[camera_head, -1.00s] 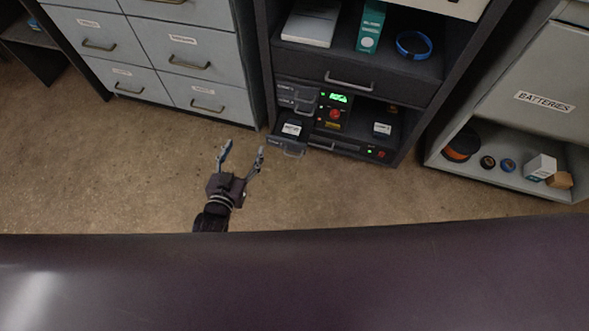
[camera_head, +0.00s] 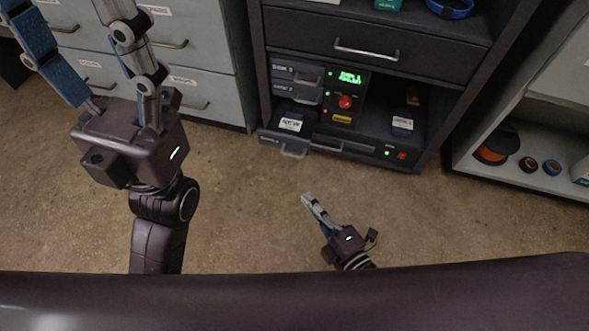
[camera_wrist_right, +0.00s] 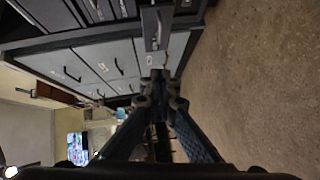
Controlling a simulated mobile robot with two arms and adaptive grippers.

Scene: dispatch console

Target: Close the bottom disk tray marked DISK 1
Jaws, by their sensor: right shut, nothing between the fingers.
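The bottom disk tray (camera_head: 270,138) is pulled out of the dark console, with its handle at the front. A dark disk with a white label (camera_head: 290,123) lies in it. My right gripper (camera_head: 306,200) is shut and empty, in front of and below the tray, apart from it in the head view. In the right wrist view its fingertips (camera_wrist_right: 159,78) meet in line with the pulled-out tray (camera_wrist_right: 153,22); any contact cannot be told. My left gripper (camera_head: 65,14) is open and empty, large at the left, its fingers pointing up.
Two closed disk trays (camera_head: 296,84) sit above the open one. Beside them are a green display (camera_head: 350,77) and a red button (camera_head: 345,102). Grey drawers (camera_head: 205,55) stand left, an open shelf (camera_head: 550,140) right. The floor (camera_head: 240,215) in front is clear.

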